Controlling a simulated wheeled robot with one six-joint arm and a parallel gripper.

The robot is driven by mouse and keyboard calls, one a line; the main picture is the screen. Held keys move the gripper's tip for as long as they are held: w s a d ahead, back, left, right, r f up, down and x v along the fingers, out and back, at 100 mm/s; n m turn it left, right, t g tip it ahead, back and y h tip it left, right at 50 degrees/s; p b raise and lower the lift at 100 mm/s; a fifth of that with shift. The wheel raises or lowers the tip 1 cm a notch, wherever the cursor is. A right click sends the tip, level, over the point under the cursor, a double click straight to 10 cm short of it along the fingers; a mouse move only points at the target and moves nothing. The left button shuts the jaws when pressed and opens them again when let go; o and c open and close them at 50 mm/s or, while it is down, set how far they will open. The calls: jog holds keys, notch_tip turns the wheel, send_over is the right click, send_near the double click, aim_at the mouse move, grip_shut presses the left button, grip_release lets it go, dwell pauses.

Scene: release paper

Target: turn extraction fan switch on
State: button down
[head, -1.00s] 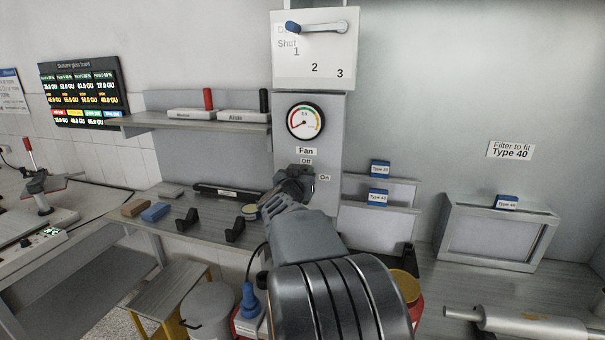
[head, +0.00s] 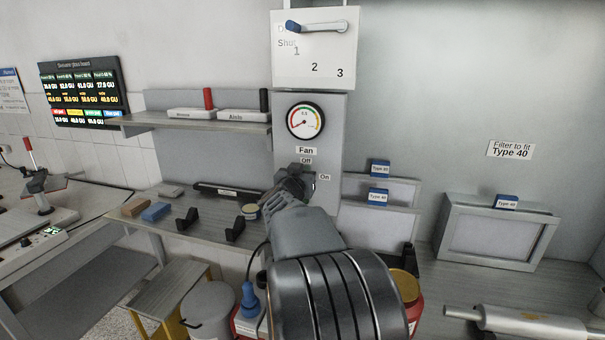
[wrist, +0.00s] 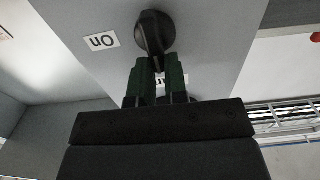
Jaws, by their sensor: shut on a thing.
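The fan switch is a dark round knob with a bar handle, on the grey panel (head: 335,125) below the "Fan" (head: 306,151) and "Off" (head: 306,160) labels. The "On" label (head: 325,177) is right of it. In the head view my gripper (head: 297,180) covers most of the knob. In the wrist view, which is upside down, the knob (wrist: 155,32) is clear, its bar running down between my green-edged fingers (wrist: 157,78). My gripper is shut on the bar. The "On" label (wrist: 102,40) is left there; another label is partly hidden behind the fingers.
A round gauge (head: 305,121) and a lever (head: 318,28) on a 1-2-3 plate are above the switch. Filter frames (head: 498,232) stand on the right bench. A shelf (head: 195,119) and a bench with small blocks (head: 155,212) are at left.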

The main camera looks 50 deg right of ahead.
jog(key=shift+m, duration=0.3)
jog(key=shift+s+d+f+m+b, duration=0.2)
jog(key=shift+s+f+m+b, duration=0.2)
jog(key=shift+m+b, duration=1.9)
jog(key=shift+s+d+f+m+b, duration=0.15)
jog(key=shift+s+f+m+b, duration=0.6)
jog(key=shift+m, duration=2.7)
jog(key=shift+w+d+f+m+b, duration=0.1)
jog(key=shift+d+m+b, duration=0.1)
jog(key=shift+m+b, duration=2.25)
jog(key=shift+m+p, duration=0.4)
jog(key=shift+m, duration=0.2)
jog(key=c, duration=1.1)
grip_release()
jog(key=shift+c, duration=0.2)
jog(key=shift+a, duration=0.1)
